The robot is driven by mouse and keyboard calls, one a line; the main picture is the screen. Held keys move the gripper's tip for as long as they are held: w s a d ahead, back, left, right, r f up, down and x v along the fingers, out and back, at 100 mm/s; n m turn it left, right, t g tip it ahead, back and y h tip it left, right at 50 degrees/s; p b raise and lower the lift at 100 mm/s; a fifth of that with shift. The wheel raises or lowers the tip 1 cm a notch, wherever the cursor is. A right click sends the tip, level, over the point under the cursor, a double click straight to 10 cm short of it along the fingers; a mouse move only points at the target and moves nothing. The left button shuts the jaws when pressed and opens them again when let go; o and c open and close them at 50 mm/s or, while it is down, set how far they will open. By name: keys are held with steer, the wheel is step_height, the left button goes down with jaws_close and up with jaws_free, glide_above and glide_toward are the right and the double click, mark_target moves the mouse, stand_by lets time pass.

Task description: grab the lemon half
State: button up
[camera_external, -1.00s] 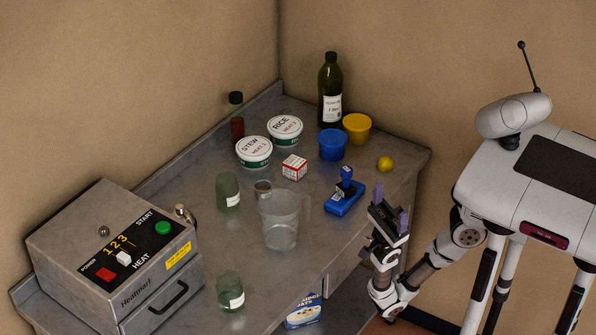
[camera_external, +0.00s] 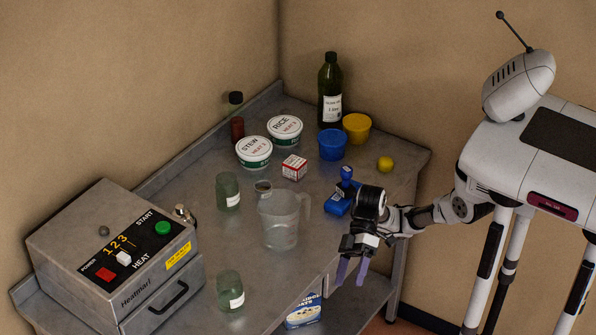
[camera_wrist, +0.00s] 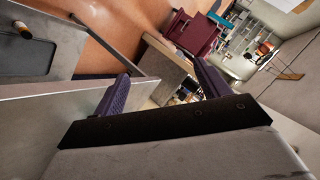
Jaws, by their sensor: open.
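The lemon half (camera_external: 385,163) is a small yellow round thing on the metal table, near its right corner in the external view. Its cut face cannot be made out. My gripper (camera_external: 351,271) is at the table's front edge, with its two purple fingers pointing down, apart and empty. It is well in front of the lemon half and not touching it. In the wrist view my gripper (camera_wrist: 165,85) shows both fingers spread with nothing between them; the lemon half is not in that view.
A clear jug (camera_external: 279,222) is left of my gripper. Blue (camera_external: 332,145) and yellow (camera_external: 357,127) tubs and a dark bottle (camera_external: 330,90) stand behind. The right table corner is clear.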

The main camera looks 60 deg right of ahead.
steer(key=w+d+f+m+t+h, duration=0.2)
steer(key=w+d+h, duration=0.1)
steer(key=w+d, duration=0.55)
steer(key=w+d+r+t+y+b, duration=0.1)
steer(key=w+d+r+t+y, duration=0.15)
steer(key=w+r, duration=0.55)
steer(key=w+d+r+t+y+b, duration=0.15)
steer(key=w+r+t, duration=0.25)
steer(key=w, duration=0.8)
steer(key=w+d+r+t+b, duration=0.3)
steer(key=w+d+r+t, duration=0.15)
steer(key=w+d, duration=0.4)
steer(key=w+d+f+m+h+b, duration=0.2)
steer(key=d+h, duration=0.2)
steer(key=d, duration=0.6)
steer(key=m+g+h+b, duration=0.5)
steer(key=g+h+b, duration=0.3)
steer(key=g, duration=0.1)
glide_above(384, 159)
step_height(384, 159, down, 11)
step_height(384, 159, down, 8)
steer(key=shift+r+p, duration=0.1)
steer(key=shift+p, duration=0.2)
step_height(384, 159, down, 5)
steer(key=shift+d+f+p, duration=0.1)
steer(key=shift+p, duration=0.25)
steer(key=c, duration=1.1)
